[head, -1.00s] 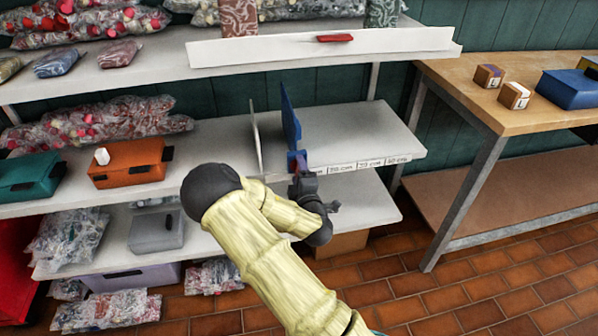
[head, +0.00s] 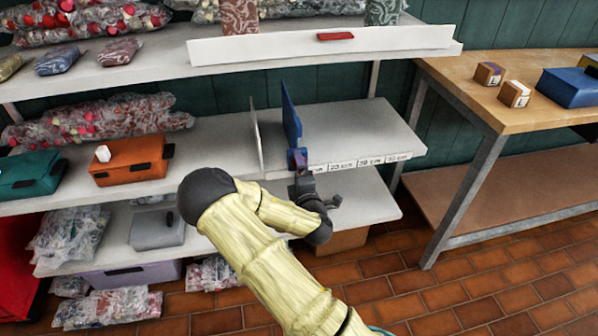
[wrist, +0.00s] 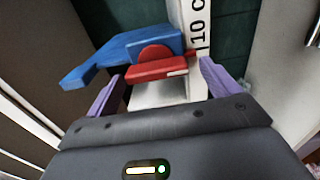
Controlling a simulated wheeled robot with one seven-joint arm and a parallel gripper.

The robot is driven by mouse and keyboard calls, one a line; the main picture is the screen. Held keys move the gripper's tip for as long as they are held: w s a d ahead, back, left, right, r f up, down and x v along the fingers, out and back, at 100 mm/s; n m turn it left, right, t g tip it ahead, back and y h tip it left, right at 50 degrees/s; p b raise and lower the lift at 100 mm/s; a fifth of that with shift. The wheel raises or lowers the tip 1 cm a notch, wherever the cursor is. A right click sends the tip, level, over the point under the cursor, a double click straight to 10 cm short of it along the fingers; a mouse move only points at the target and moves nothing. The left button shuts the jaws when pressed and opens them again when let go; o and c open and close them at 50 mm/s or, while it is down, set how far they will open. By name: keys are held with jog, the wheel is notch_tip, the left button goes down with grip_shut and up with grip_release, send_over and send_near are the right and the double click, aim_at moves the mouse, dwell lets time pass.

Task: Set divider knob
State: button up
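The divider (head: 291,115) is a blue upright panel on the middle shelf. In the wrist view its blue bracket (wrist: 120,53) sits beside a white label strip reading "10 c", the rest cut off. The red knob (wrist: 158,69), a bar with a rounded part behind, is in front of the bracket. My gripper (head: 298,163) is at the shelf's front edge by the divider's lower end. In the wrist view its purple fingers (wrist: 161,76) are apart, one on each side of the red bar, with a visible gap at right. Contact at left is unclear.
A thin white panel (head: 256,135) stands left of the divider. An orange box (head: 130,162) and a teal box (head: 28,176) lie further left on the shelf. The shelf right of the divider is bare. A wooden table (head: 510,110) stands at right.

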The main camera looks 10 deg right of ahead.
jog(key=shift+r, duration=0.1)
jog(key=s+p, duration=1)
jog(key=s, duration=0.7)
jog(key=shift+s+p, duration=0.2)
jog(key=shift+p, duration=0.15)
jog(key=shift+d, duration=0.1)
dwell(0.4)
